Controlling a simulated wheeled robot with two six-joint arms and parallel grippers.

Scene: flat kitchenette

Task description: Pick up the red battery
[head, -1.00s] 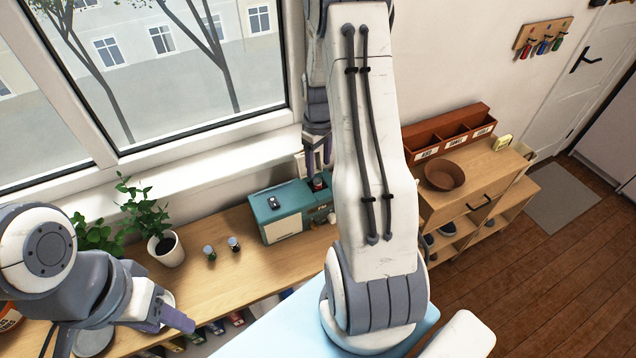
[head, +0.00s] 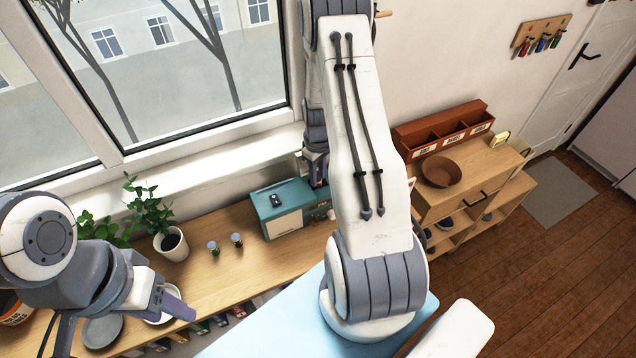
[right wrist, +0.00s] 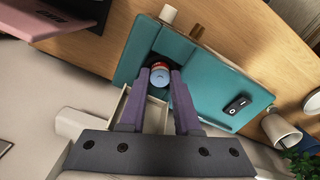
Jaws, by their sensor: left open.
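The red battery (right wrist: 159,67) shows in the right wrist view as a red body with a pale blue end, upright at a dark recess in the teal box (right wrist: 205,90). My right gripper (right wrist: 159,77) has its two purple fingers on either side of the battery; I cannot tell whether they press on it. In the head view the teal box (head: 285,208) stands on the wooden counter, and my right gripper (head: 317,172) is at its back right corner, partly behind my arm. The battery is hidden there. My left gripper (head: 180,304) is open and empty over the counter's left part.
A brown bowl (head: 441,172) sits on the cabinet at right.

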